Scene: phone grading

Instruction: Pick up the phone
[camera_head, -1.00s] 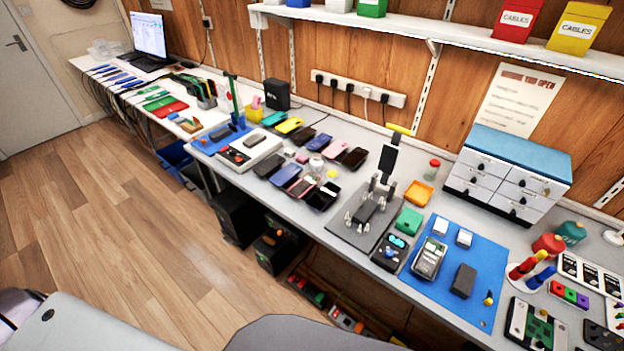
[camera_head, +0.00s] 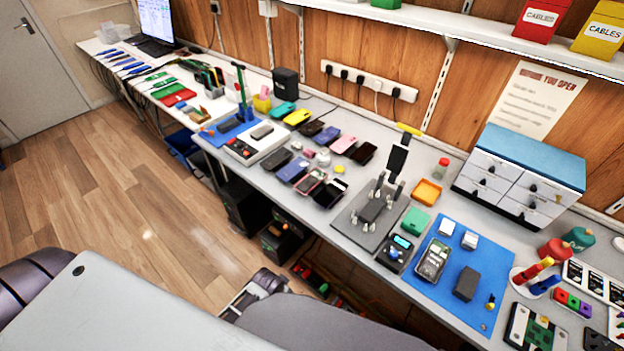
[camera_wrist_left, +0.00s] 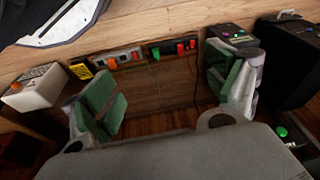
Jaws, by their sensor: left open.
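Several phones lie on the grey bench in the head view. A grey phone-like device (camera_head: 433,260) lies on the blue mat (camera_head: 455,302). Which one is the task's phone, I cannot tell. My left gripper (camera_wrist_left: 165,92) is open in the left wrist view, its green-padded fingers wide apart with nothing between them. It faces the floor-level area, away from the phones. My right gripper is not in view.
A grey stand (camera_head: 372,210) with a dark upright screen (camera_head: 398,160) stands mid-bench. A drawer cabinet (camera_head: 520,175) stands at the back right. An orange tray (camera_head: 427,192) lies near the stand. Dark boxes (camera_head: 245,207) sit below the bench. Open wooden floor (camera_head: 110,180) lies at left.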

